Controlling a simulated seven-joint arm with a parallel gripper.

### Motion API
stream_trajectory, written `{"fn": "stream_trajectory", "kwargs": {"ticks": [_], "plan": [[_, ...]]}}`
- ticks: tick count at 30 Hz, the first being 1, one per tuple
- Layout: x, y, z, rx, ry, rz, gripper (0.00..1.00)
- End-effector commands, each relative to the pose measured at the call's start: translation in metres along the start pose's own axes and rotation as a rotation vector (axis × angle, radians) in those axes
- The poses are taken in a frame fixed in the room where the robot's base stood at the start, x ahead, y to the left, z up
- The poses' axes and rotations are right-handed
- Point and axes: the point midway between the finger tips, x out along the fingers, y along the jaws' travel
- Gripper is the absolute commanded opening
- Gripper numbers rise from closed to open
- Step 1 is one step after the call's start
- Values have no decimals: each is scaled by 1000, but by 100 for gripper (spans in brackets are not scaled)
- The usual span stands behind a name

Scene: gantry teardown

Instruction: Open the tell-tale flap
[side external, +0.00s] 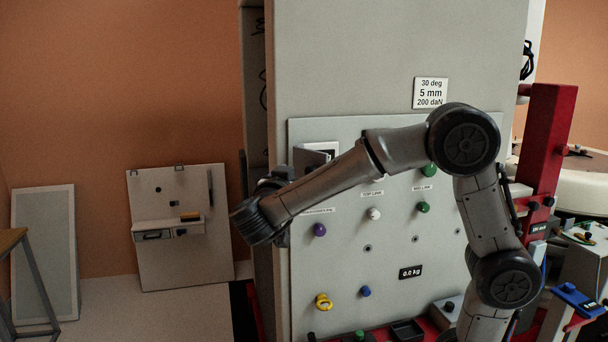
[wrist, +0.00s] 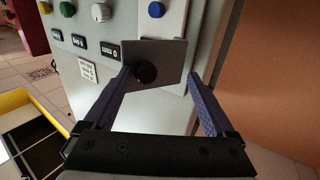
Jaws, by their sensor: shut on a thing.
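The tell-tale flap is a small grey plate (wrist: 170,52) with a round black knob (wrist: 146,72) in the wrist view. In the side view the flap (side external: 308,162) stands out at an angle from the upper left of the grey panel (side external: 335,255), beside a dark-framed opening.
The panel carries several coloured knobs, including a purple one (side external: 319,230) and a white one (side external: 374,214), close below my forearm. A red post (side external: 549,140) stands at right.

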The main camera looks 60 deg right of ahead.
Motion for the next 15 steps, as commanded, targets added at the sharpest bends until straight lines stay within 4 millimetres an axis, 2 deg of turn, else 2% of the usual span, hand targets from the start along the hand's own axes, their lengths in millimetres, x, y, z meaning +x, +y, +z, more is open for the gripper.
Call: {"fn": "stream_trajectory", "kwargs": {"ticks": [1, 9, 15], "plan": [[0, -10, -2, 4, 5, -31, 56], [0, -6, -1, 3, 3, -13, 53], [-10, -11, 0, 3, 3, -14, 53]]}}
